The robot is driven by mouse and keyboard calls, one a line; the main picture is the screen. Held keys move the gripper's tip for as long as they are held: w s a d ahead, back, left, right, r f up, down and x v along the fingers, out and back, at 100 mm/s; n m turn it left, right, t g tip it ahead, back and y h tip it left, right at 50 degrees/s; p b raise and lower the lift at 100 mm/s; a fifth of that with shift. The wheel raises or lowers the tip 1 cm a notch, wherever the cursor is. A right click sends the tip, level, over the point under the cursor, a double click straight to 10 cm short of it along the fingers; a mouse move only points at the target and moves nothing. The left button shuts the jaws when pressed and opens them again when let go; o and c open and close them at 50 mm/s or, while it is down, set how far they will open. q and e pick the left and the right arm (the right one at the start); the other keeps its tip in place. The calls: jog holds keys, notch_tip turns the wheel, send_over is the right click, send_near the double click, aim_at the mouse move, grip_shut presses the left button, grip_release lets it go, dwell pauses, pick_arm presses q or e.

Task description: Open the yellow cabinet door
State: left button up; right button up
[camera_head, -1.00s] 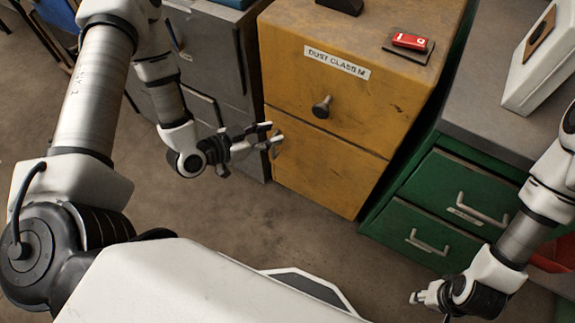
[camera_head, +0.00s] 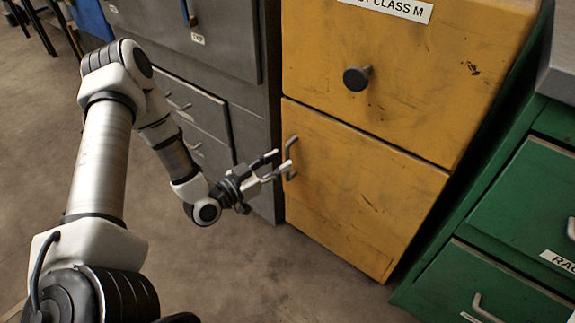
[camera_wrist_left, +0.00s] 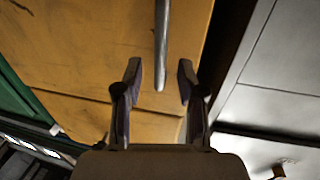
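The yellow cabinet (camera_head: 420,85) has a lower door (camera_head: 350,190) that looks closed, with a seam along its top. A grey bar handle (camera_head: 291,158) stands upright near the door's left edge. My left gripper (camera_head: 278,164) is at this handle, with its fingers apart. In the left wrist view, the handle's end (camera_wrist_left: 161,70) shows between the two open fingertips (camera_wrist_left: 159,80), with visible gaps on both sides. The fingers do not appear shut on it. My right gripper is out of view.
A round dark knob (camera_head: 357,78) sticks out above the door. Grey cabinets (camera_head: 205,120) stand close on the left, and a green drawer cabinet (camera_head: 520,200) on the right. The floor (camera_head: 270,270) in front is clear.

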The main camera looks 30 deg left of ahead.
aim_at(287, 179)
pick_arm(q)
jog(key=b+x, duration=0.1)
jog(key=x, duration=0.1)
jog(key=shift+w+d+f, duration=0.1)
jog(key=shift+w+f, duration=0.05)
jog(key=shift+w, duration=0.55)
grip_shut()
